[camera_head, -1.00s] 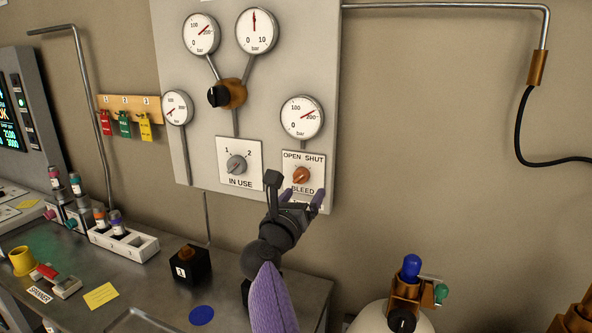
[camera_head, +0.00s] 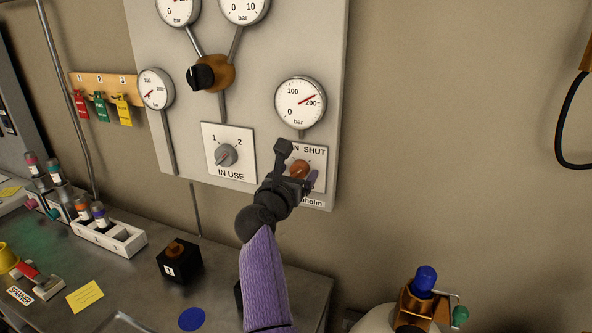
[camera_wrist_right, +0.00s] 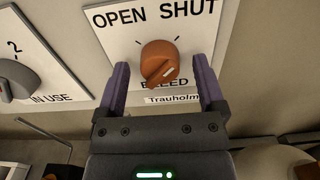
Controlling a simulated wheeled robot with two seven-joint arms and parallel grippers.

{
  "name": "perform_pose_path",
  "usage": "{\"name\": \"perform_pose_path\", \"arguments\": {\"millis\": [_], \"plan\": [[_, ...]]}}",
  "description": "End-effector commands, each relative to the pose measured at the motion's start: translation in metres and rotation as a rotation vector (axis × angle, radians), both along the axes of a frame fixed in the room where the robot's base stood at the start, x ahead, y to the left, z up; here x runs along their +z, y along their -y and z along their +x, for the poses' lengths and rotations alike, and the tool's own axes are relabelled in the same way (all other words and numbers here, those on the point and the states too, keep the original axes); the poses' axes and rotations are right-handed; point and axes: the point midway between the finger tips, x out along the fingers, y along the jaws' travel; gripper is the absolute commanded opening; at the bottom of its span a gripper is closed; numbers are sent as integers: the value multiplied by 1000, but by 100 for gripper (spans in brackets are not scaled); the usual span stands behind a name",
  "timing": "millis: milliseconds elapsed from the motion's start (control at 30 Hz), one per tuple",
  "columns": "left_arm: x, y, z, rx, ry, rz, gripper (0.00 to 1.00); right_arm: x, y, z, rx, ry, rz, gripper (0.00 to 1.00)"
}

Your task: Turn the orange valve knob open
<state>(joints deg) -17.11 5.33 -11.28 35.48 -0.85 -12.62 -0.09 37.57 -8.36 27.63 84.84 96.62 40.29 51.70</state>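The orange valve knob (camera_head: 299,169) sits on the white OPEN/SHUT BLEED plate low on the grey panel. In the right wrist view the knob (camera_wrist_right: 160,62) has a raised grip, with a white mark pointing up and right, toward the SHUT side. My right gripper (camera_head: 300,177) is in front of the plate and partly hides it in the head view. In the wrist view my right gripper (camera_wrist_right: 160,66) is open, with one purple finger on each side of the knob's lower part. Gaps show between fingers and knob. My left gripper is not in view.
The grey IN USE selector (camera_head: 227,155) is left of the BLEED plate, with a black-handled brass valve (camera_head: 213,75) above. A pressure gauge (camera_head: 300,102) is just above the knob. A bench (camera_head: 130,275) with a black block (camera_head: 180,262) lies below.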

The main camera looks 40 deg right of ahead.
Motion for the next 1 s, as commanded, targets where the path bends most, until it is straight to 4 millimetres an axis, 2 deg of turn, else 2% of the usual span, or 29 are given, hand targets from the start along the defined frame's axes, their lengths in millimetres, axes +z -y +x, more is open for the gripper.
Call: {"name": "perform_pose_path", "arguments": {"millis": [33,67,400,667,1000], "plan": [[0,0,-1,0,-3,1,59,0,0,0,0,0,0,77],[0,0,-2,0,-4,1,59,0,0,0,0,0,0,70],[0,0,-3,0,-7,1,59,0,0,0,0,0,-1,0],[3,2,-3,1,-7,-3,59,1,0,0,0,-23,-12,0],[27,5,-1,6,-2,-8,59,4,0,0,0,-213,-110,0]]}}
